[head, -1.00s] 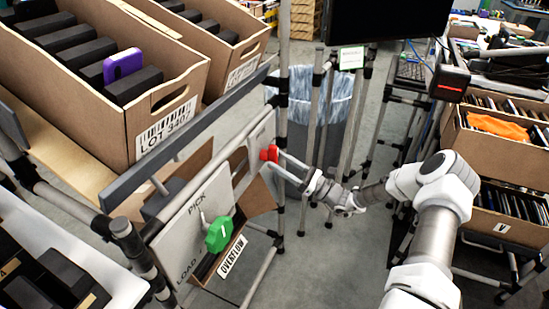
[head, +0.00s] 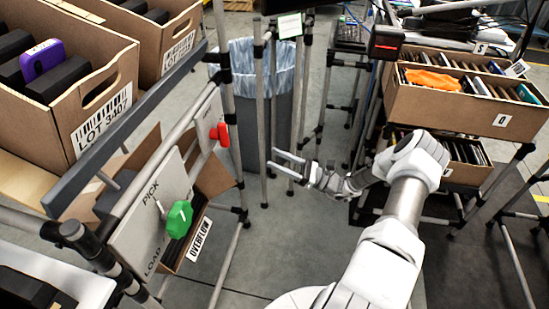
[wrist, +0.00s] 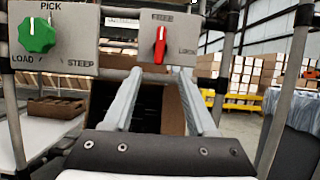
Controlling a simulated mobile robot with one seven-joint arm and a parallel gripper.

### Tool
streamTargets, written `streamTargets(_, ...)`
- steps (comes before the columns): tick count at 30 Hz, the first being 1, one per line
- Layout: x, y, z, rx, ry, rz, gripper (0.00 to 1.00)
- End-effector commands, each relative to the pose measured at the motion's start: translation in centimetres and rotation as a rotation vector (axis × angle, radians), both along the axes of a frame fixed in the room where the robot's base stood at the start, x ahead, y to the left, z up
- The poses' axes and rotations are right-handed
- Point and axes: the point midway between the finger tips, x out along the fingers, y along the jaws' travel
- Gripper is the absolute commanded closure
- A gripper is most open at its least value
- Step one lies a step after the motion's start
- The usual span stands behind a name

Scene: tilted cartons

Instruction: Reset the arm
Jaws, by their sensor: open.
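My gripper (head: 286,163) is open and empty, held out in the space right of the rack in the head view. In the wrist view its two fingers (wrist: 160,98) point forward, apart, below a red knob (wrist: 160,45). The red knob (head: 219,133) sits on a grey panel on the rack and is clear of the fingers in the head view. The green knob (wrist: 37,35) is on the panel to the left, marked PICK, LOAD and STEEP. It also shows in the head view (head: 179,219). My arm is bent, reaching forward from the lower right.
A tilted carton marked LOT (head: 75,75) holds black items and a purple one at left. An overflow box (head: 206,205) hangs below the panels. A lined bin (head: 262,75) stands behind my gripper. Cartons (head: 456,105) fill the right rack. Floor between is clear.

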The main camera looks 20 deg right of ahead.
Motion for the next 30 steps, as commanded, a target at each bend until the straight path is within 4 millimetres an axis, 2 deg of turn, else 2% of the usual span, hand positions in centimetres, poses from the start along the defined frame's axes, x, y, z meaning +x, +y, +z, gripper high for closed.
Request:
streamTargets(9, 0.0, 0.1, 0.1, -0.003, 0.0, 0.002, 0.43)
streamTargets(13, 0.1, 1.1, 1.0, -0.055, -0.007, 0.044, 0.43)
streamTargets(20, -0.7, 6.2, 4.6, -0.326, -0.048, 0.247, 0.43)
streamTargets(24, -2.0, 9.1, 6.7, -0.516, -0.093, 0.378, 0.43)
streamTargets(30, -4.4, 12.4, 9.4, -0.787, -0.179, 0.544, 0.43)
